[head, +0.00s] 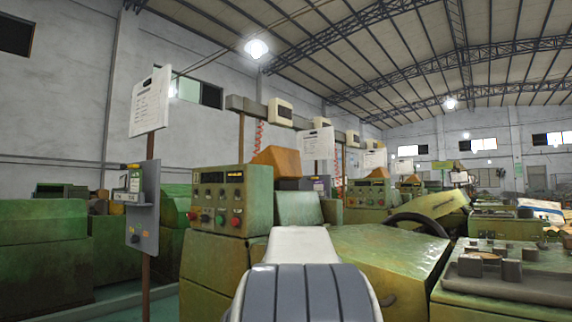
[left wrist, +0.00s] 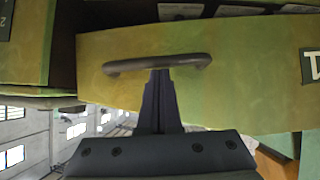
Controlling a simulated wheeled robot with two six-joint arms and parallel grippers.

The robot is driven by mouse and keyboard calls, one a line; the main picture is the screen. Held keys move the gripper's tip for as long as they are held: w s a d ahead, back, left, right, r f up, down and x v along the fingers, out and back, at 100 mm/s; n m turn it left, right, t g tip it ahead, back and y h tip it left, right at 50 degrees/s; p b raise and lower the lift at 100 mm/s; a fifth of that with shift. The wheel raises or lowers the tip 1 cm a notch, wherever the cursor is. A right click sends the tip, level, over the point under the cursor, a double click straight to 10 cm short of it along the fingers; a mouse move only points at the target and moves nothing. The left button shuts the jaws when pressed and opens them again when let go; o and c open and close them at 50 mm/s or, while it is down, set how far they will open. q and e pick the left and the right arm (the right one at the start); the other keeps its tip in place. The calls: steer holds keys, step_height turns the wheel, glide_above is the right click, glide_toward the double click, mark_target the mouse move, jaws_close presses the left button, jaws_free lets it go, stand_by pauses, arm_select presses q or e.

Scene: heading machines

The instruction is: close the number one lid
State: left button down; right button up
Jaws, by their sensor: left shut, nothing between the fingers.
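In the left wrist view, a yellow-green lid (left wrist: 240,95) fills the middle, with a dark bar handle (left wrist: 125,66) across it. A dark label with part of a white mark, perhaps a 1, is cut off at the right edge. My left gripper (left wrist: 160,78) is shut and empty, its fingertips at the middle of the handle; whether they touch it I cannot tell. In the head view, a broad green cover (head: 385,250) slopes on the nearest machine, with a small dark handle low on its front. I cannot tell if it is the same lid. Neither gripper shows there.
A green control box (head: 232,200) with knobs stands left of the cover. A grey switch panel (head: 143,208) on a post stands further left. A machine top with metal blocks (head: 510,270) is at right. Another raised yellow-green cover (head: 430,206) is behind.

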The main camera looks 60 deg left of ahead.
arm_select(q)
step_height(320, 180, down, 6)
steer(key=a+y+b, duration=0.1)
steer(key=b, duration=0.4)
steer(key=shift+s+m, duration=0.35)
steer(key=shift+m, duration=0.05)
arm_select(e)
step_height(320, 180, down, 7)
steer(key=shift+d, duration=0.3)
arm_select(q)
steer(key=shift+a+f+g, duration=0.1)
steer(key=shift+f+g, duration=0.15)
steer(key=shift+g, duration=0.05)
steer(key=s+d+r+p, duration=0.3)
steer(key=s+r+p, duration=0.1)
steer(key=s+r, duration=0.4)
step_height(320, 180, up, 3)
steer(key=shift+s+d+f, duration=0.2)
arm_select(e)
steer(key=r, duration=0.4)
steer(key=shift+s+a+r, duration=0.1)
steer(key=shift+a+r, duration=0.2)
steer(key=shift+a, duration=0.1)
arm_select(q)
steer(key=shift+w+d, duration=0.1)
